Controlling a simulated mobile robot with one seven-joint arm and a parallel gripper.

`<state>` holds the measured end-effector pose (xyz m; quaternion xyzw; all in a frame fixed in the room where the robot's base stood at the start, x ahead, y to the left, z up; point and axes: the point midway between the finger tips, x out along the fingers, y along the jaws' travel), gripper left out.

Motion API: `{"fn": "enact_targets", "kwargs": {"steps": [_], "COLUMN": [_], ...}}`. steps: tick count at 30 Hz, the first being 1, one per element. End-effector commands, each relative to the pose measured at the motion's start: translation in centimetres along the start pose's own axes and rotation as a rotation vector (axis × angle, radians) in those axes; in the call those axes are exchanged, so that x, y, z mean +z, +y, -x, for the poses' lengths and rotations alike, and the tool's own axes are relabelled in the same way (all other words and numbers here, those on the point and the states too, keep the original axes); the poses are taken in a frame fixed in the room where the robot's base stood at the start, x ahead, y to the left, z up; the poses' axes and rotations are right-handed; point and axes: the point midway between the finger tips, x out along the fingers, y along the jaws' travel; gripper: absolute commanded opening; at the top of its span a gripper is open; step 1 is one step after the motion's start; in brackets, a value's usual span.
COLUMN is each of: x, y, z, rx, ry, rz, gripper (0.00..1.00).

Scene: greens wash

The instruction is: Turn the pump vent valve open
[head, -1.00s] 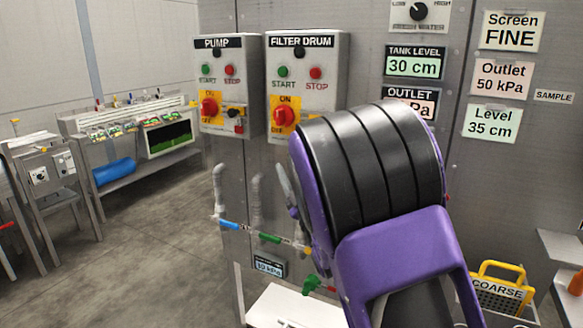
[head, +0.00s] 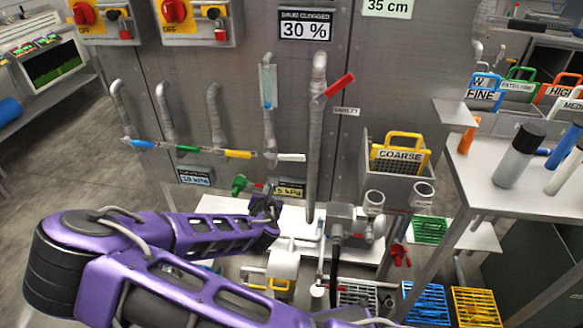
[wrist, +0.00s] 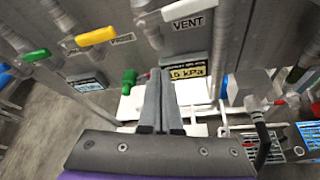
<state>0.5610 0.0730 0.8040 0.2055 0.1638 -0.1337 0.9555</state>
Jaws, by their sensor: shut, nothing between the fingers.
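The vent valve has a white lever handle (head: 291,157), which lies roughly level at the right end of a row of coloured handles on the grey panel. In the wrist view the white handle (wrist: 182,9) is at the top edge, above a VENT label (wrist: 188,22). My gripper (head: 268,196) is below and slightly left of the white handle in the head view, apart from it. In the wrist view my gripper's fingers (wrist: 163,75) are together and empty, pointing towards the kPa display (wrist: 187,72).
Blue (head: 139,143), green (head: 187,149) and yellow (head: 238,154) handles sit in line to the left. A green valve (head: 240,185) is close beside my gripper. A red lever (head: 340,84) is up on the tall pipe. The COARSE basket (head: 398,155) is to the right.

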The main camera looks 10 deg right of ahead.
Motion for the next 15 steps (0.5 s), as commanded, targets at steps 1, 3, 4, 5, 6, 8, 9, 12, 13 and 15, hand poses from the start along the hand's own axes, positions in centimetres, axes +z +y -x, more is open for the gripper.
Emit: {"fn": "enact_targets", "kwargs": {"steps": [1,3,4,5,6,8,9,12,13,15], "x": [0.1,0.6,0.8,1.0,1.2,1.4,1.5,1.6,1.6,1.7], "y": [-1.5,-3.0,-3.5,-3.9,-4.2,-4.6,-4.8,-5.0,-5.1,-5.3], "z": [0.2,0.5,0.6,0.8,0.9,0.9,0.9,0.3,0.0,-1.0], "rx": [-0.048,-0.104,-0.123,-0.139,-0.156,-0.173,-0.180,-0.185,-0.185,-0.184], "ry": [-0.021,-0.042,-0.050,-0.056,-0.061,-0.067,-0.069,-0.069,-0.069,-0.069], "rz": [0.124,0.255,0.299,0.335,0.374,0.412,0.424,0.432,0.431,0.429], "gripper": [0.00,0.00,0.00,0.00,0.00,0.00,0.00,0.00,0.00,0.00]}}
